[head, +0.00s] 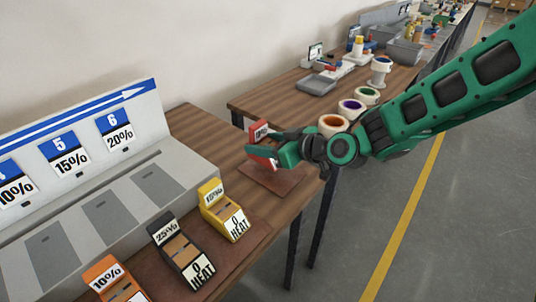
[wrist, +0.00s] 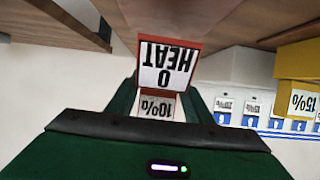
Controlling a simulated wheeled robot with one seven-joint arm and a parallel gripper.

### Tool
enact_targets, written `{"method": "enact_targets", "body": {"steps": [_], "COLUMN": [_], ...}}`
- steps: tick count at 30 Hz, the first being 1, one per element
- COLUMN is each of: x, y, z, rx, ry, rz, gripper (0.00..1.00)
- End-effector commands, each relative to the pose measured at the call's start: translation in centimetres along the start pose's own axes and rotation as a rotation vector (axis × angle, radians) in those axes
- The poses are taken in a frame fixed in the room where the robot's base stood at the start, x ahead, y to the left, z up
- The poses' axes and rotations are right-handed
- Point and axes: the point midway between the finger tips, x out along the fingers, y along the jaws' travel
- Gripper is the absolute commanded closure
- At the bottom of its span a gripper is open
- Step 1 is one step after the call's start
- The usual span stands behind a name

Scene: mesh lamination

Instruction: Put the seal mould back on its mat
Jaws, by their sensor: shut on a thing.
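The red mould (head: 261,133) is labelled 10% and 0 HEAT, and its labels appear upside down in the wrist view (wrist: 168,65). My green gripper (head: 287,150) is shut on it, with a finger on either side in the wrist view (wrist: 168,105). The mould is over the back part of a reddish-brown mat (head: 285,182) near the table's end. It looks roughly upright. My gripper hides part of it, and I cannot tell whether its base touches the mat.
A yellow 15% mould (head: 226,212), a black 25% mould (head: 182,252) and an orange 10% mould (head: 115,282) stand in a row nearby. A grey panelled stand (head: 120,190) is behind them. A second table (head: 285,97) holds tape rolls and a grey tray (head: 317,84).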

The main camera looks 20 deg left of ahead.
Motion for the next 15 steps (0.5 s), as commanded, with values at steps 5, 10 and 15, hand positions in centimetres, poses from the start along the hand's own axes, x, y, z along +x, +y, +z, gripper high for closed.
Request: {"method": "enact_targets", "body": {"steps": [5,10,15], "x": [0.7,1.4,1.5], "y": [-0.1,0.0,0.0], "z": [1.8,3.5,3.5], "rx": [0.004,0.003,0.001], "ry": [-0.002,-0.001,0.0], "rz": [-0.002,0.0,0.0], "gripper": [0.9,0.9,0.9]}}
